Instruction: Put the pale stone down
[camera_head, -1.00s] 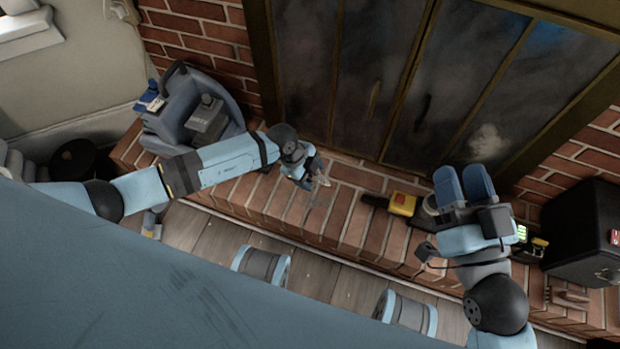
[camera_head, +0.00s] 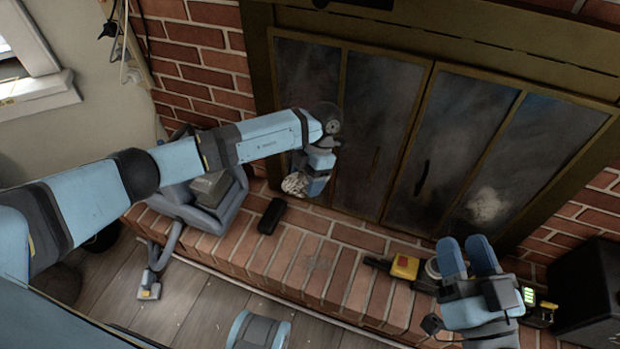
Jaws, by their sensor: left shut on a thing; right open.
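The pale stone (camera_head: 295,186) is a small, speckled, light lump. My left gripper (camera_head: 308,184) is shut on it and holds it in front of the fireplace doors, over the brick hearth (camera_head: 285,248). The gripper partly hides the stone, and I cannot tell how high it is above the bricks. My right gripper (camera_head: 468,255) is open and empty above the right part of the hearth, with its two blue fingers apart.
A grey-blue vacuum cleaner (camera_head: 201,212) stands at the hearth's left end. A black case (camera_head: 271,215) lies on the bricks. A yellow-and-red tool (camera_head: 405,266) lies beside my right gripper; a black box (camera_head: 592,305) stands at far right. The middle bricks are clear.

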